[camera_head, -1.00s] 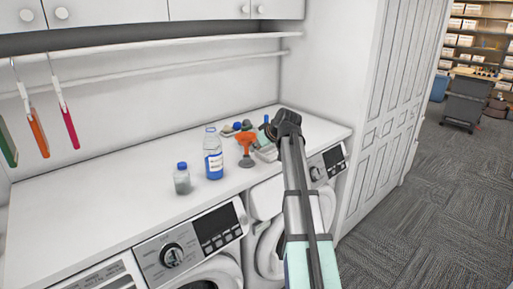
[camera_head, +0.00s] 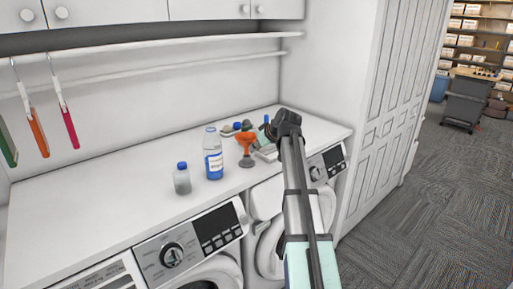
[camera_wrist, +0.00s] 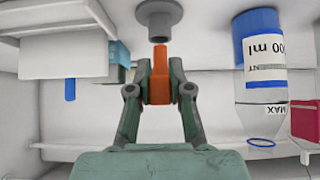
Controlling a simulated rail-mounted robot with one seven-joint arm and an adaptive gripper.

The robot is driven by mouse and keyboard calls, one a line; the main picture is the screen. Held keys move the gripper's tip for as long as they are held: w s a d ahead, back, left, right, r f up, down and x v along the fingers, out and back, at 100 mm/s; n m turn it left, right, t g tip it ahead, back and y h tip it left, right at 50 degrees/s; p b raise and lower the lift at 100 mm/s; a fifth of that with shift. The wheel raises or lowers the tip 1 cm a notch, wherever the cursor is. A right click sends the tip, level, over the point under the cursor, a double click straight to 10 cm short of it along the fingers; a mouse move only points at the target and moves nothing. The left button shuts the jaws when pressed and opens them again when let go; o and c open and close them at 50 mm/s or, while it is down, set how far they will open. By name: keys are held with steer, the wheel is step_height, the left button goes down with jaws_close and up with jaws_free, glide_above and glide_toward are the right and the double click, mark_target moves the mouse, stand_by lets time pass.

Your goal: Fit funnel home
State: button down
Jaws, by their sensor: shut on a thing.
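The orange funnel (camera_head: 246,140) is above a grey flanged piece (camera_head: 247,162) on the white counter. In the wrist view my gripper (camera_wrist: 160,85) is shut on the orange piece (camera_wrist: 160,62), one finger on each side. The grey piece (camera_wrist: 158,15) is in line with its far end. I cannot tell whether they touch or have a small gap. In the head view my gripper's fingers are mostly hidden beside the arm's dark wrist.
A clear bottle with blue liquid (camera_head: 213,155) stands left of the funnel; it is close at right in the wrist view (camera_wrist: 268,75). A small blue-capped bottle (camera_head: 182,178) stands farther left. A pale tray (camera_head: 266,154) and several small items crowd the right. The left counter is clear.

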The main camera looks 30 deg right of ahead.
steer(key=shift+f+b, duration=1)
steer(key=shift+f, duration=1)
steer(key=c, duration=1)
jaws_free()
steer(key=v, duration=1.2)
steer(key=shift+r, duration=0.1)
